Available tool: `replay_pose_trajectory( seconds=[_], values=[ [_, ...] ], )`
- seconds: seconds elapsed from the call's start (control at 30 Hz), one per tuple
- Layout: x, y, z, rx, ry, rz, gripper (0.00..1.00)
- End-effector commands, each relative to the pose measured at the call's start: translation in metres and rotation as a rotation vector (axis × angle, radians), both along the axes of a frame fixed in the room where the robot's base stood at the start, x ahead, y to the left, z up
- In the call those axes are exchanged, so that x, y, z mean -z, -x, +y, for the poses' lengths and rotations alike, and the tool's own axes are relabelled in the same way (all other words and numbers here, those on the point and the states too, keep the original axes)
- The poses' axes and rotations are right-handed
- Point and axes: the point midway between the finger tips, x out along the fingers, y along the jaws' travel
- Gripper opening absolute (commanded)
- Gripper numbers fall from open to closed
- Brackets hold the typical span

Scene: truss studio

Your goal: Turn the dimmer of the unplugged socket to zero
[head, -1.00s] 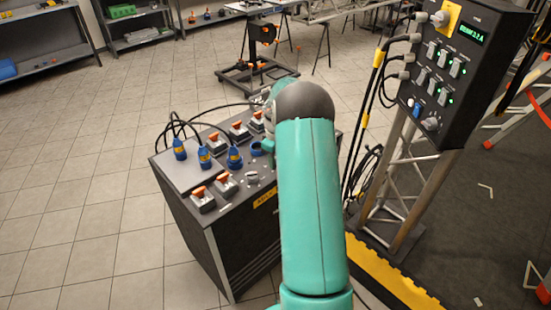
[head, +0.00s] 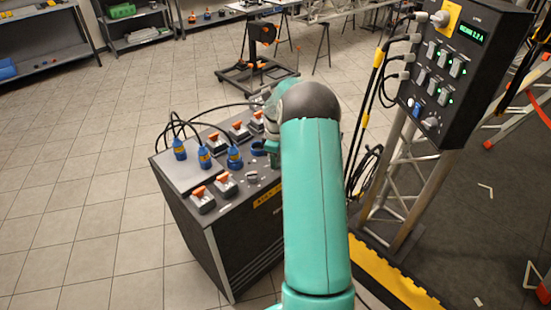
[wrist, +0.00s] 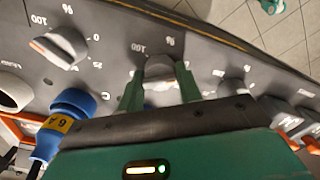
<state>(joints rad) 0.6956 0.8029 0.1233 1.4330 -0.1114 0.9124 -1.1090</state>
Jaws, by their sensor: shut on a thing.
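A dark box with sockets and dimmers (head: 215,262) stands on the floor left of my arm in the head view. Its blue socket (head: 257,149) without a plug is beside my wrist. In the wrist view my gripper (wrist: 160,86) is shut on a grey dimmer knob (wrist: 160,66), one green finger on each side. A "100 %" mark is printed above this knob; its pointer is not clear. A patch of blue under the jaws is mostly hidden by my gripper. In the head view my arm hides the held knob.
A dimmer knob with an orange pointer (wrist: 60,46) is left of the held one. A blue plug (wrist: 72,108) sits below it, and another knob (wrist: 232,88) is to the right. Several blue plugs with black cables rise from the box. A control panel (head: 455,75) stands at right.

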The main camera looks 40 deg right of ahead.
Motion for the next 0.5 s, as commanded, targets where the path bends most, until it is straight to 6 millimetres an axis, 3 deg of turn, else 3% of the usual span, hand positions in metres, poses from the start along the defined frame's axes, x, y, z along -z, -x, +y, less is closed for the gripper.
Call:
replay_pose_trajectory(
  seconds=[0.03, 0.13, 0.5],
  values=[
    [0.0001, 0.0005, -0.0001, -0.001, 0.000, 0.001, 0.37],
    [0.0001, 0.0005, -0.0001, -0.001, 0.000, 0.001, 0.57],
    [-0.0045, -0.0001, -0.0003, 0.001, 0.001, -0.001, 0.57]
  ],
)
